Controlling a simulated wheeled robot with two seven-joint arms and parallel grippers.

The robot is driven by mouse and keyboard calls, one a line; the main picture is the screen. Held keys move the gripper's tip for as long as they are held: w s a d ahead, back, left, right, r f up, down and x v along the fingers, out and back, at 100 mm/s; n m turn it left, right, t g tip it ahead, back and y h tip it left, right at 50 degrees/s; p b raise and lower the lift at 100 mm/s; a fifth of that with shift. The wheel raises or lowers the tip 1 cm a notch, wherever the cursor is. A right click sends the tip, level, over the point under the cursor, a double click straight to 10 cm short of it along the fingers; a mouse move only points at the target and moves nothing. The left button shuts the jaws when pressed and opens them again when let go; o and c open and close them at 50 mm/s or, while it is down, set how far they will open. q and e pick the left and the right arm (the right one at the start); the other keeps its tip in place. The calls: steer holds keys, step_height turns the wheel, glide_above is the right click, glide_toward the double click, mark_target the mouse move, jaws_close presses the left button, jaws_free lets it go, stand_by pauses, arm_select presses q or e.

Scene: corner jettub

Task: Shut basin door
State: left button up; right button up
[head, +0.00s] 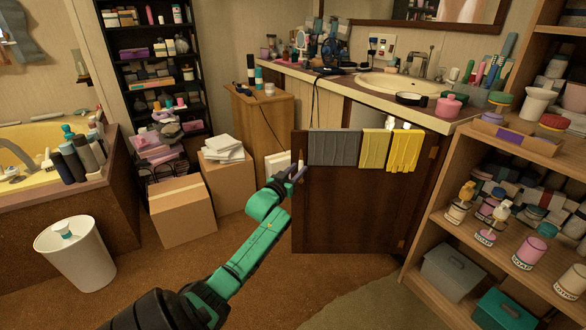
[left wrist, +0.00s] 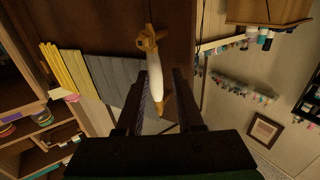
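The basin door (head: 345,205) is a dark brown panel under the sink counter, standing open. Grey and yellow towels (head: 334,147) hang over its top edge. My left gripper (head: 297,170) is at the door's left edge, by its handle. In the left wrist view the handle (left wrist: 154,72) is white with brass ends. It lies between the two fingers of my left gripper (left wrist: 163,85), closer to the left finger. A gap shows on the right side, so the fingers look open around it. Whether the left finger touches it I cannot tell. My right gripper is not in view.
The counter (head: 440,121) with the basin (head: 400,84) is above the door. A wooden shelf (head: 480,200) with bottles stands close on the right. Cardboard boxes (head: 183,212) and a white bin (head: 80,255) are on the left. Carpet is clear in front of the door.

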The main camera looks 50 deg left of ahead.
arm_select(q)
steer(key=p+v, duration=0.4)
steer(key=v, duration=1)
steer(key=shift+s, duration=0.3)
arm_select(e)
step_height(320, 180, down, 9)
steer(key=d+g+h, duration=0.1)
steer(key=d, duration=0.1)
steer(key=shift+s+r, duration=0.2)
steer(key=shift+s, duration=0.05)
